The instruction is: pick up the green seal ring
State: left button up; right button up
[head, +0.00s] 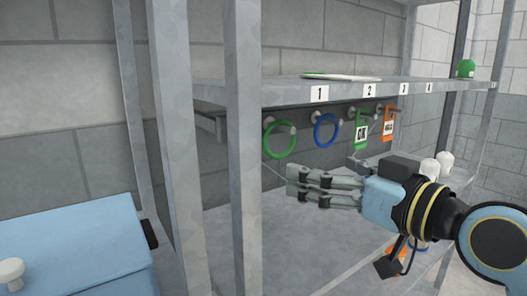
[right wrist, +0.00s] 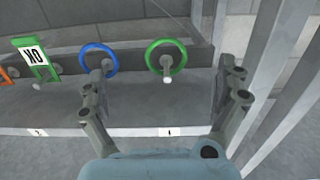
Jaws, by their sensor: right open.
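The green seal ring (head: 280,156) hangs on a peg under the shelf label 1 in the head view. In the right wrist view the green ring (right wrist: 166,42) hangs on its peg at the upper middle, between and beyond the fingers. My right gripper (head: 290,182) is just below and in front of the ring, apart from it. In the right wrist view my right gripper (right wrist: 160,85) is open with nothing between its fingers. My left gripper is not in view.
A blue ring (head: 326,143) hangs right of the green one, then a green tag (head: 361,131) and an orange tag (head: 388,124). The numbered shelf (head: 345,92) runs above the pegs. A grey post (head: 243,150) stands close left. A blue box (head: 80,240) is at lower left.

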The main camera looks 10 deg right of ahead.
aim_at(276, 123)
jog(key=w+a+r, duration=0.1)
jog(key=w, duration=0.2)
jog(key=w+a+r+p, duration=0.1)
jog(key=w+a, duration=0.1)
jog(key=w, duration=0.1)
jog(key=w+a+r+p, duration=0.1)
jog(key=w, duration=0.3)
jog(key=shift+a+r, duration=0.1)
jog(key=shift+a, duration=0.15)
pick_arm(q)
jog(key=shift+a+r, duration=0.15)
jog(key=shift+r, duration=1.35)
pick_arm(e)
jog(key=c, duration=0.9)
